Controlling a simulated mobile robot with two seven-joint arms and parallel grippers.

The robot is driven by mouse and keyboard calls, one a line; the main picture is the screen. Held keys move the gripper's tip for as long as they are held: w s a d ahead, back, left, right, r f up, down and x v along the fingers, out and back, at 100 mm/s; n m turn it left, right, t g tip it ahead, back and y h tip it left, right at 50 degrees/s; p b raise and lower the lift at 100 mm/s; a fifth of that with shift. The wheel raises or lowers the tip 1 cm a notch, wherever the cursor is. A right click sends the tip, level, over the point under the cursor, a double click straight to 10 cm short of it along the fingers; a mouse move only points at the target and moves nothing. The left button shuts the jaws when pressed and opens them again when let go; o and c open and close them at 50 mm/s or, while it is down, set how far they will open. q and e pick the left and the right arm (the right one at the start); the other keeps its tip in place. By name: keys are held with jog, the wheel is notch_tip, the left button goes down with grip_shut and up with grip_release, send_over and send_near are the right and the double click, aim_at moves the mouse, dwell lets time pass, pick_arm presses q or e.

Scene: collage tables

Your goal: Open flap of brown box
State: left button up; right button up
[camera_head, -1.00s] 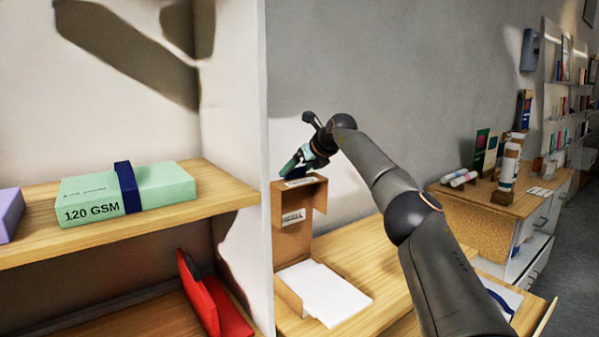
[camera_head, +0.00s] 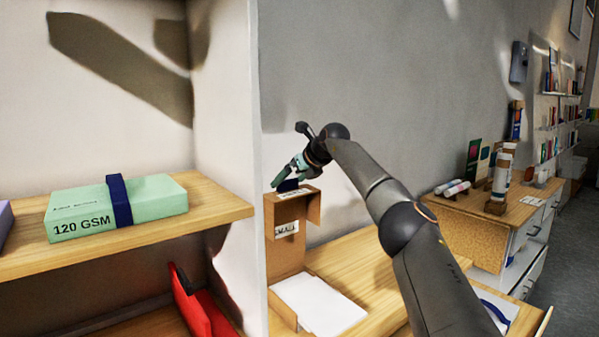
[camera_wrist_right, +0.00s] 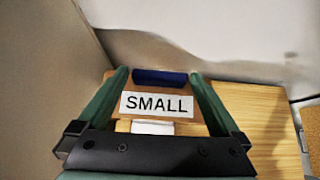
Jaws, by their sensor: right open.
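The brown box (camera_head: 284,258) stands on the wooden table beside the white partition, with its front side open. White sheets (camera_head: 318,304) lie at its foot. Its top panel (camera_head: 296,193) bears a pale label, and a dark blue tab stands on it. In the right wrist view the panel carries a white "SMALL" label (camera_wrist_right: 157,105), with the blue tab (camera_wrist_right: 160,77) just beyond. My right gripper (camera_head: 284,176) is open over the box top. Its green fingers also show in the right wrist view (camera_wrist_right: 160,80), one on each side of the label and tab; I cannot tell whether they touch.
The white partition (camera_head: 258,120) rises close to the left of the box. A shelf on the left holds a green "120 GSM" pack (camera_head: 118,208) with a blue band. Red holders (camera_head: 195,300) stand below. Bare table (camera_head: 345,262) lies right of the box.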

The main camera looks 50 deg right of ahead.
jog(key=shift+s+a+r, duration=0.1)
jog(key=shift+s+r, duration=0.1)
jog(key=shift+s, duration=0.15)
jog(key=b+v, duration=0.2)
jog(key=v, duration=0.9)
jog(key=shift+s+r, duration=0.2)
